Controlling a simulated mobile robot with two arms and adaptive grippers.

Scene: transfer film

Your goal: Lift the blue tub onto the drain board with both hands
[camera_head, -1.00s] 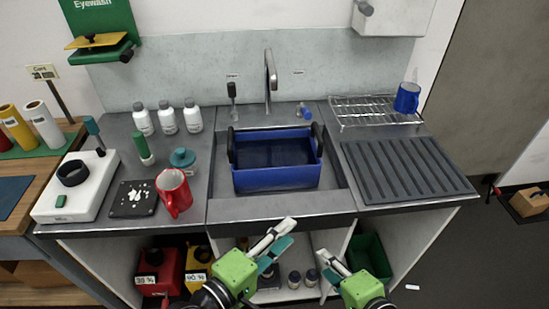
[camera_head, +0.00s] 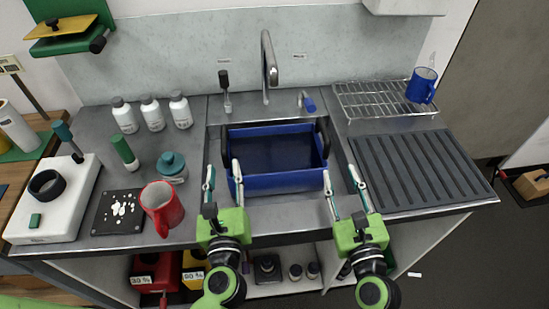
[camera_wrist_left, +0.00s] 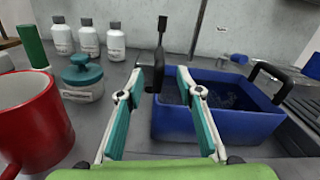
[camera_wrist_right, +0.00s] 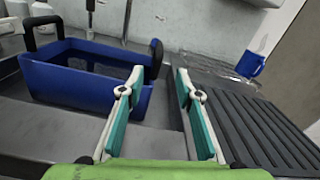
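The blue tub (camera_head: 275,182) sits in the sink basin, dark inside, with a black handle at its left end (camera_head: 224,146) and one at its right end (camera_head: 323,138). The grey ribbed drain board (camera_head: 420,170) lies on the counter to the right of the sink. My left gripper (camera_head: 222,172) is open and empty at the tub's front left corner; in the left wrist view the tub (camera_wrist_left: 225,122) is to its right. My right gripper (camera_head: 342,182) is open and empty near the front right corner; in the right wrist view the tub (camera_wrist_right: 85,95) is to its left.
A red mug (camera_head: 162,207) stands on the counter left of my left gripper, near a teal-lidded jar (camera_head: 172,168). A faucet (camera_head: 268,65) rises behind the tub. A wire rack (camera_head: 375,99) with a blue mug (camera_head: 421,85) stands behind the drain board, which is bare.

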